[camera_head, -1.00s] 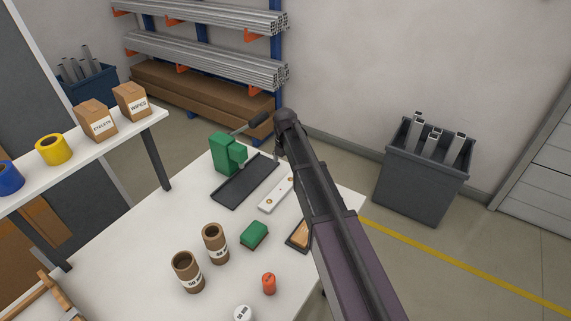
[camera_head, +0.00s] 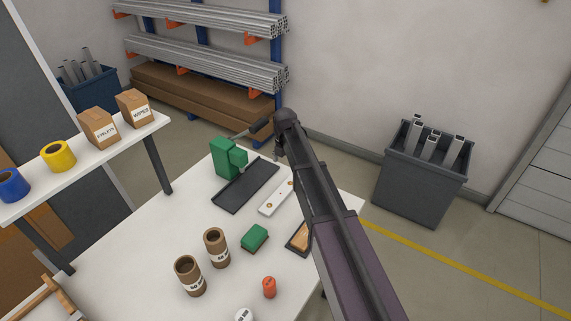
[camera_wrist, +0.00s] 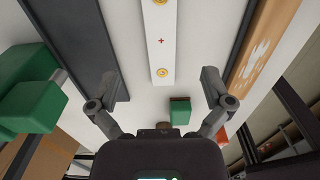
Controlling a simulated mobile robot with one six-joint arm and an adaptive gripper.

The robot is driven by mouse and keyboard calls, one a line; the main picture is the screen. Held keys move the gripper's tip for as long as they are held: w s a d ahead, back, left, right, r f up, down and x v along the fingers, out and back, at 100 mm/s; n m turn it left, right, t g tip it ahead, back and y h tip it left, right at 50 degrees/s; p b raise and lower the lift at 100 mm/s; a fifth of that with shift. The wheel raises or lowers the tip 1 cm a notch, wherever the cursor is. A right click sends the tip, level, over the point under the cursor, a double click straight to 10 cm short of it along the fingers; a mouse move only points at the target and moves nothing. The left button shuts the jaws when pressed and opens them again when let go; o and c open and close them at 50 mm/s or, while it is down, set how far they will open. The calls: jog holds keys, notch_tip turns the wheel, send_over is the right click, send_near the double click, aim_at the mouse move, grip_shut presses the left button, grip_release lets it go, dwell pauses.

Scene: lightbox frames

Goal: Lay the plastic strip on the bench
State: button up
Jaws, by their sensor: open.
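The plastic strip (camera_head: 276,197) is a white bar with gold rings near its ends. It appears to lie flat on the white bench (camera_head: 150,260), beside a dark tray. In the wrist view the strip (camera_wrist: 161,40) runs lengthwise from the top edge to the centre. My gripper (camera_wrist: 162,82) is open, its two fingers spread on either side of the strip's line with nothing between them. Its height above the bench is hard to tell. In the head view my arm covers the bench right of the strip, and my gripper is mostly hidden.
A green press (camera_head: 228,160) with a dark lever stands behind the dark tray (camera_head: 245,187). A green block (camera_head: 254,237), two cardboard tubes (camera_head: 189,276), an orange cylinder (camera_head: 269,287) and a brown-topped dark tray (camera_head: 298,238) are nearer. The front left bench is clear.

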jog(key=shift+s, duration=0.1)
jog(key=s+d+m, duration=0.8)
jog(key=s+m, duration=0.4)
jog(key=m, duration=0.2)
jog(key=s+d+m, duration=0.8)
jog(key=s+m, duration=0.4)
jog(key=m, duration=0.3)
jog(key=shift+s+d, duration=0.3)
jog(key=shift+s, duration=0.1)
